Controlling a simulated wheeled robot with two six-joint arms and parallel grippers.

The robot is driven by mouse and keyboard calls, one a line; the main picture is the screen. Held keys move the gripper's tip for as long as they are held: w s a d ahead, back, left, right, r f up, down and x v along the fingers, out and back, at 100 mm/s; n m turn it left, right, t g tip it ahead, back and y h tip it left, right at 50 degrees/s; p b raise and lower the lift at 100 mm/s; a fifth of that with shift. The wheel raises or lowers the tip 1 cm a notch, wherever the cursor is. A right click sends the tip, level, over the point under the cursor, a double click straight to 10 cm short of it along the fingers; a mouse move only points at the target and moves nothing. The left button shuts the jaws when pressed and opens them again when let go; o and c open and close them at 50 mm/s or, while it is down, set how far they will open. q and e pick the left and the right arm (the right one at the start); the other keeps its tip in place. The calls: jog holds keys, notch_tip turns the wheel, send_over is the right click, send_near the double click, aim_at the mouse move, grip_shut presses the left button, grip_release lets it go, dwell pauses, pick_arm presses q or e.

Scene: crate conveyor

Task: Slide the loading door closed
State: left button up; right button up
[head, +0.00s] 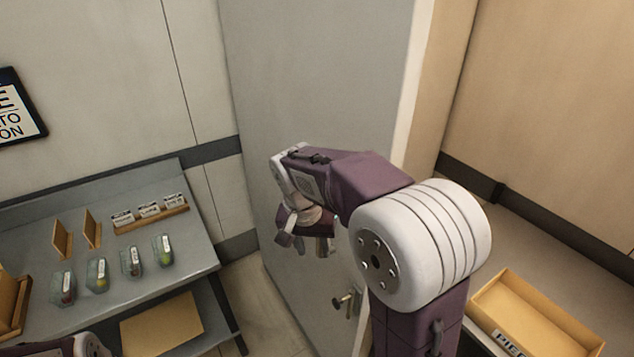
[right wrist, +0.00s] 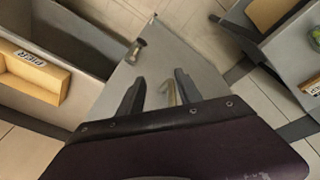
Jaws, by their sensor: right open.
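The tall grey loading door (head: 320,70) stands in the middle of the head view, with a pale frame along its right side. A small metal fitting (head: 345,302) shows low on the door; in the right wrist view a similar fitting (right wrist: 136,50) sits beyond the fingers. My right gripper (head: 305,240) is open in front of the door. In the right wrist view a brass-coloured handle bar (right wrist: 171,92) appears between its fingers (right wrist: 158,92), closer to the right one; I cannot tell whether they touch. My left gripper is out of view; part of my left arm shows at bottom left.
A grey table (head: 190,240) on the left holds several small packs, wooden stands and a card rack (head: 150,218). A wooden tray (head: 540,315) lies on the counter at the right. Bare floor (head: 275,320) shows between table and door.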

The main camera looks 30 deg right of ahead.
jog(key=w+d+r+m+t+h+p, duration=0.1)
jog(key=w+d+r+m+p, duration=0.15)
jog(key=r, duration=0.55)
jog(key=w+d+r+m+t+h+p, duration=0.1)
jog(key=w+r+p, duration=0.25)
jog(key=r, duration=0.55)
jog(key=x, duration=0.9)
jog(key=shift+w+f+y, duration=0.2)
jog(key=shift+f+y, duration=0.1)
jog(key=shift+f, duration=0.1)
jog(key=shift+a+n, duration=0.1)
jog(key=shift+n, duration=0.15)
grip_shut()
